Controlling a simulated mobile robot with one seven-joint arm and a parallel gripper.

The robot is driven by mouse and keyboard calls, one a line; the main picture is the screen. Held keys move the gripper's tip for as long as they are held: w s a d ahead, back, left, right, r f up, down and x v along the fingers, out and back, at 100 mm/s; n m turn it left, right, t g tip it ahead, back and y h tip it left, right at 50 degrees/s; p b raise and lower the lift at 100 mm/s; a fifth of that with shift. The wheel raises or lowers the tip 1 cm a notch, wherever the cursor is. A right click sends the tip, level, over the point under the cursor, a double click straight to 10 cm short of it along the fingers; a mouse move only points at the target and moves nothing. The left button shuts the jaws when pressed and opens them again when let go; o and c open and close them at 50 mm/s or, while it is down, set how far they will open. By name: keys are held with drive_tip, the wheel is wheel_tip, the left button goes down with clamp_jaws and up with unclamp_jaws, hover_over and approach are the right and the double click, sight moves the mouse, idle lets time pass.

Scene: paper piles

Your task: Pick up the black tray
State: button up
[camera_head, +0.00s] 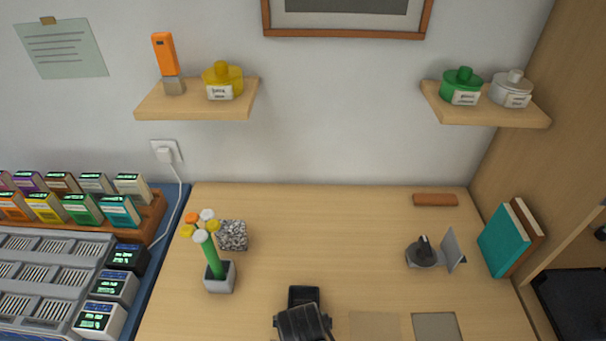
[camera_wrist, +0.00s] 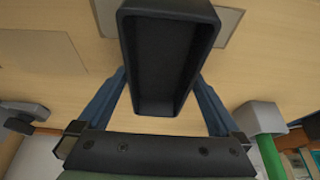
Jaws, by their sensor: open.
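The black tray (camera_head: 304,294) is a small, deep, open box near the front middle of the desk, partly hidden by my gripper (camera_head: 303,320) in the head view. In the wrist view the tray (camera_wrist: 165,60) fills the upper middle and looks empty. Its narrow end points toward my gripper (camera_wrist: 162,85). The blue fingers are spread, one on each side of the tray, with their tips partly hidden by it. I cannot tell whether they touch its walls.
A flower pot (camera_head: 219,277) and a speckled block (camera_head: 232,235) stand to the left. Flat tan (camera_head: 375,326) and grey (camera_head: 437,327) squares lie to the right. A dark round holder (camera_head: 422,256) and leaning books (camera_head: 505,240) are farther right. The middle of the desk is clear.

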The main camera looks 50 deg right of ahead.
drive_tip(key=c, duration=1.2)
